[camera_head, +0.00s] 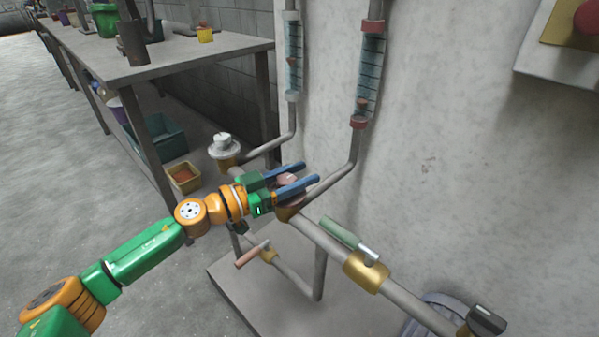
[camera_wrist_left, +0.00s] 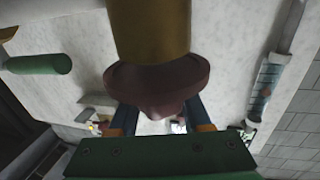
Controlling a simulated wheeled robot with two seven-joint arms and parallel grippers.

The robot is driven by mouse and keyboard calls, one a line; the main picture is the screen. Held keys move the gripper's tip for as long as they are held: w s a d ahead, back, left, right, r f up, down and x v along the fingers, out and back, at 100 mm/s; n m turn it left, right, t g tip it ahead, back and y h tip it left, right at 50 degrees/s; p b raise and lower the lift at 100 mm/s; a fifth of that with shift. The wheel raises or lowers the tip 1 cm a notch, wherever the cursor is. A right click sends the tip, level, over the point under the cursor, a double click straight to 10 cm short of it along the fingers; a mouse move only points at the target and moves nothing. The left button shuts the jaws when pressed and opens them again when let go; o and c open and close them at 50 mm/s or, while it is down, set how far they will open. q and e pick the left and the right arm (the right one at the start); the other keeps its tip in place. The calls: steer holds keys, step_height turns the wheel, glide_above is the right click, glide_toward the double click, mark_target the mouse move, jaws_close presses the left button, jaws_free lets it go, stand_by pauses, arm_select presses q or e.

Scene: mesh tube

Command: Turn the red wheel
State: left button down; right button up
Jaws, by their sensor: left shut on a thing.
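The red wheel (camera_wrist_left: 158,82) is a dull reddish knob on a brass fitting (camera_wrist_left: 150,30), close up in the left wrist view. In the head view a small part of the wheel (camera_head: 289,181) shows between the blue fingers, at the pipe. My left gripper (camera_head: 298,175) is shut on the wheel, with one finger on each side of it. In the left wrist view the gripper (camera_wrist_left: 158,125) partly covers the wheel's lower part. My right gripper is not in view.
A green-handled brass valve (camera_head: 366,270) sits on the pipe to the right. Another handle (camera_head: 252,254) sticks out below my left gripper. Two flow tubes (camera_head: 369,70) run up the wall. A table (camera_head: 190,52) with containers stands at the back left.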

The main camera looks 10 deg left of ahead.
arm_select(q)
steer(key=n+t+y+p, duration=0.1)
steer(key=n+y+p, duration=0.1)
steer(key=n+t+y+p, duration=0.2)
steer(key=y, duration=0.1)
steer(key=a+n+t+y+p, duration=0.1)
steer(key=n+t+y+p, duration=0.1)
steer(key=y, duration=0.1)
steer(key=shift+w, duration=0.35)
steer(key=n+y, duration=0.1)
steer(key=y, duration=0.1)
steer(key=a+n+y+b, duration=0.1)
steer(key=n+y, duration=0.1)
steer(key=shift+f+t+y, duration=0.2)
steer(key=shift+t+y, duration=0.1)
steer(key=shift+t, duration=0.1)
steer(key=shift+n+y+b, duration=0.3)
steer(key=shift+b, duration=0.2)
steer(key=shift+a+r+n+y+b, duration=0.15)
steer(key=shift+n+y+b, duration=0.15)
steer(key=shift+y, duration=0.3)
steer(key=shift+a+y, duration=0.1)
steer(key=shift+y, duration=0.2)
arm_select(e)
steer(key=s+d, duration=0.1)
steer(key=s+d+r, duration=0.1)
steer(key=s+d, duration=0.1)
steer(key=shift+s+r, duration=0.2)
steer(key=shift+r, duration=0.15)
